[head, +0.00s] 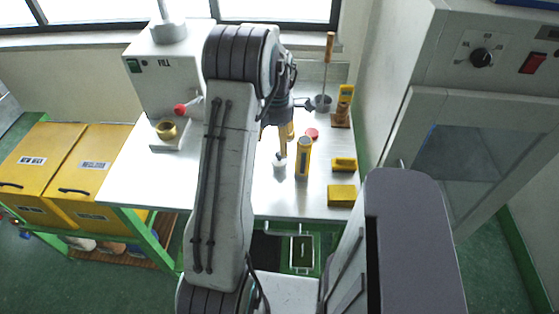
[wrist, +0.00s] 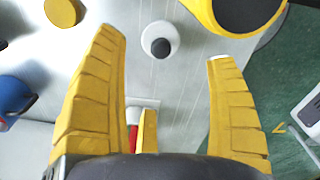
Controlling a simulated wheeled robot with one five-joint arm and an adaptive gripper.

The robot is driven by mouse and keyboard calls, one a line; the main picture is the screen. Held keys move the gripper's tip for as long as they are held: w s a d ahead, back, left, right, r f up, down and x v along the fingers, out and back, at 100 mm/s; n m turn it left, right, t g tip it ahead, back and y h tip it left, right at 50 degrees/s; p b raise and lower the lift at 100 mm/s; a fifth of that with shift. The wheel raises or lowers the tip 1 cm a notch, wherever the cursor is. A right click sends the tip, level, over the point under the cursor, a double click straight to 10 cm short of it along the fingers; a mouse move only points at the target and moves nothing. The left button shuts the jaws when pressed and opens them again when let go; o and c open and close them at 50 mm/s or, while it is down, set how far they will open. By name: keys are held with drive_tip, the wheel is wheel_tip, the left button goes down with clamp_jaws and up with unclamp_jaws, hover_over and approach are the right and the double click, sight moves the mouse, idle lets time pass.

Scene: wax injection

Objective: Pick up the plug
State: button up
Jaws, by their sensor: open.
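A small white round piece with a dark top, which looks like the plug (head: 279,163), stands on the white tabletop. In the wrist view the plug (wrist: 146,32) is seen from above, just ahead of the fingertips and between their lines. My gripper (head: 284,148) is over the table close to the plug, partly hidden by my arm in the head view. In the wrist view my gripper (wrist: 165,49) has its two yellow fingers wide apart with nothing between them. I cannot tell the height between fingertips and plug.
A yellow cylinder (head: 303,160) stands close to the plug's right; its dark opening shows in the wrist view (wrist: 248,12). Yellow blocks (head: 341,195) lie near the right edge. A white machine (head: 165,75) with a brass cup (head: 167,130) stands left.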

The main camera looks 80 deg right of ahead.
sight(279, 154)
drive_tip(key=shift+s+f, duration=0.45)
drive_tip(key=shift+f, duration=0.1)
drive_tip(key=shift+w+f+p, duration=0.15)
drive_tip(key=shift+f+p, duration=0.8)
drive_tip(key=shift+f, duration=2.3)
drive_tip(key=c, duration=1.3)
drive_tip(key=shift+f, duration=0.1)
clamp_jaws()
drive_tip(key=shift+a, duration=0.1)
